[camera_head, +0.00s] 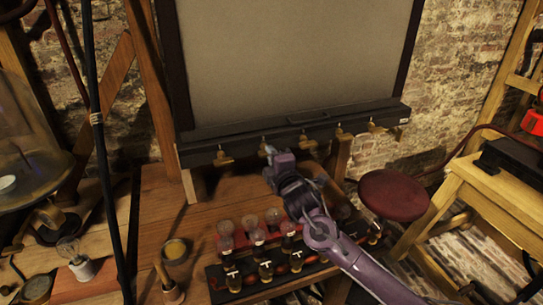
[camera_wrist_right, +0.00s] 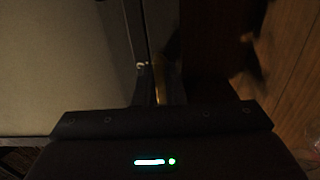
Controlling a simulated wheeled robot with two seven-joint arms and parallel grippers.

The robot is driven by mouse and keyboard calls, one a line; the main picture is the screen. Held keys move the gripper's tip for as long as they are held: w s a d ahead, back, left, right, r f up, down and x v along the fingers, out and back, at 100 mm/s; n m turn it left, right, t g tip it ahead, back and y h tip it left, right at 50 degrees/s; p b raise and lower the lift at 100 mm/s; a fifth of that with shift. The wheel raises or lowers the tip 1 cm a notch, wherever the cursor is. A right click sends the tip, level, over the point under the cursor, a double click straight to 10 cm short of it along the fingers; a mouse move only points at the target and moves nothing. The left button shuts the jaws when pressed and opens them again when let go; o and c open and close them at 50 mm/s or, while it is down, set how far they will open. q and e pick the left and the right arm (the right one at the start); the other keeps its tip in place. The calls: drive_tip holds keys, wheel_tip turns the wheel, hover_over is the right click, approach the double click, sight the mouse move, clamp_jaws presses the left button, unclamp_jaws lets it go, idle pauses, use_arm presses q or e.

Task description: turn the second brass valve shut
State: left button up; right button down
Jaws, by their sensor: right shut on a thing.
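A row of several brass valves hangs under the dark ledge of the large grey panel in the head view. The first valve (camera_head: 222,158) is at the left end and the third valve (camera_head: 307,142) is to the right of my gripper. My right gripper (camera_head: 270,152) reaches up to the second brass valve (camera_head: 264,144) and is shut on it. The fingers hide most of that valve, so I cannot tell how its handle is turned. My left gripper is not in view.
Glass jars (camera_head: 272,217) stand in racks on the wooden table (camera_head: 190,205) below my right arm. A red round stool (camera_head: 393,195) is at right.

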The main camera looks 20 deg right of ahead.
drive_tip(key=c, duration=1.5)
unclamp_jaws()
drive_tip(key=shift+s, duration=0.1)
drive_tip(key=s+b, duration=0.2)
drive_tip(key=s, duration=0.5)
drive_tip(key=shift+s+d, duration=0.2)
drive_tip(key=shift+s, duration=0.15)
